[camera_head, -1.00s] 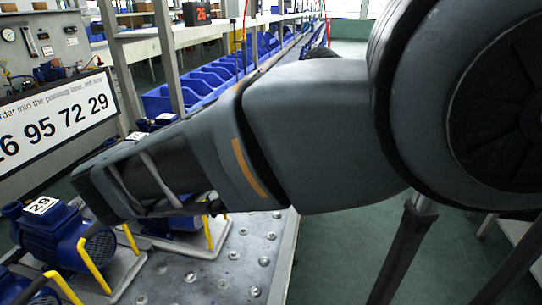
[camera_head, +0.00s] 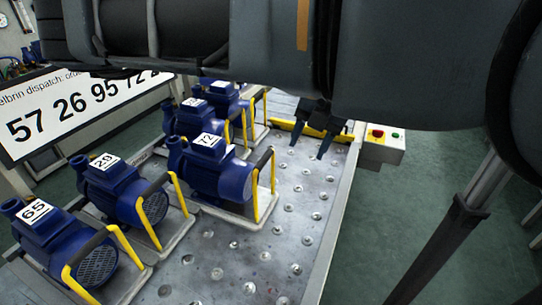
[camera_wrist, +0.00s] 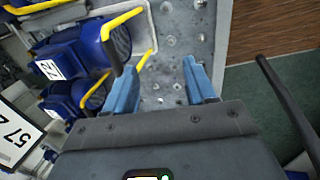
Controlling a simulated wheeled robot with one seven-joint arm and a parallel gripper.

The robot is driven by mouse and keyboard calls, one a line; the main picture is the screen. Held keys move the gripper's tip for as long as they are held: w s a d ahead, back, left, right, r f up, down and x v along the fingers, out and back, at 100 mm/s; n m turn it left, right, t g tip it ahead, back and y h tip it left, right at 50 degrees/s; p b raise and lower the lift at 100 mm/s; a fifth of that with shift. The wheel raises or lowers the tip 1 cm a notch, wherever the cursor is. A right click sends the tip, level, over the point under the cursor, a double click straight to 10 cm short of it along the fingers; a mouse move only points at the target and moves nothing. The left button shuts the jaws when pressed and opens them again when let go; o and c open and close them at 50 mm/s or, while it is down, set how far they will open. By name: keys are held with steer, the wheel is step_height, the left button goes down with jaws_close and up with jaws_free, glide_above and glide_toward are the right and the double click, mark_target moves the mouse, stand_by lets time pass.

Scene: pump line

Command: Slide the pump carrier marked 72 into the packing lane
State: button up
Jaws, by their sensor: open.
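The pump carrier marked 72 (camera_head: 218,178) is a blue pump on a light base with a yellow, dark-gripped handle on its right side. A blue pump there (camera_wrist: 66,62) has a sideways label that seems to read 72. Which strip is the packing lane is unclear.
A number sign (camera_head: 75,112) is at left. A button box (camera_head: 383,147) sits at the far right edge. The studded surface right of the row is clear.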

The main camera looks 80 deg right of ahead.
glide_above(267, 154)
steer(key=shift+s+a+b, duration=0.1)
steer(key=shift+s+b, duration=0.2)
steer(key=shift+b, duration=0.15)
steer(key=shift+w+f+b, duration=0.35)
steer(key=shift+w, duration=0.15)
steer(key=f+b, duration=0.2)
steer(key=s+f+b, duration=0.1)
steer(key=f+b, duration=0.1)
steer(key=shift+f, duration=0.1)
steer(key=shift+f+b, duration=0.35)
steer(key=shift+b, duration=0.05)
steer(key=shift+b+x, duration=0.35)
steer(key=shift+x, duration=0.6)
steer(key=shift+w, duration=0.1)
jaws_close()
